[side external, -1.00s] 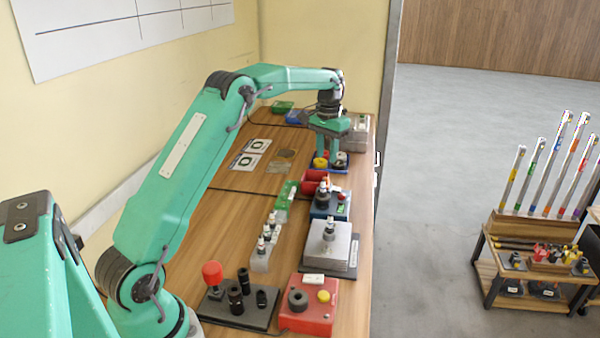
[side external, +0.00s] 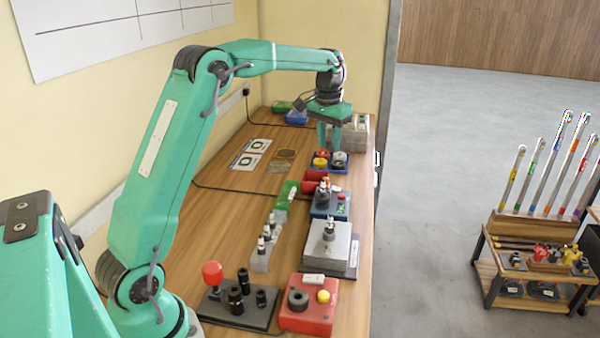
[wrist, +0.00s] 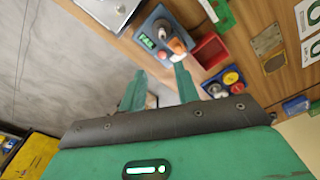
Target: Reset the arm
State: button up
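My gripper (side external: 330,141) hangs above the far right of the bench, over a blue tray (side external: 315,167) with red, yellow and grey round parts in it. Its two teal fingers point down, stand apart and hold nothing I can see. The wrist view shows the same gripper (wrist: 158,82) with a gap between its fingers. The tray (wrist: 212,92) lies just beyond the right finger there, partly hidden by my gripper's body. My arm is raised, with its elbow bent high over the left of the bench.
A red open bin (side external: 314,177), a blue device with a knob (side external: 338,208), a grey block (side external: 337,245) and a red box (side external: 308,318) line the bench's right edge. A black holder with dark parts (side external: 228,315) stands near the front. Bare wood (side external: 215,230) lies left of the row.

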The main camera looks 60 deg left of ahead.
jog(key=s+d+r+t, duration=0.1)
jog(key=s+d+r, duration=0.5)
jog(key=s+d, duration=0.1)
jog(key=s+d+f+m+t, duration=0.1)
jog(key=s+d, duration=0.3)
jog(key=s, duration=0.7)
jog(key=s+d+f+m+t, duration=0.1)
jog(key=s+d, duration=0.4)
jog(key=s, duration=0.7)
notch_tip(320, 180, down, 2)
jog(key=shift+d+f+m+t, duration=0.15)
jog(key=shift+d+m+t, duration=0.15)
jog(key=shift+t, duration=0.6)
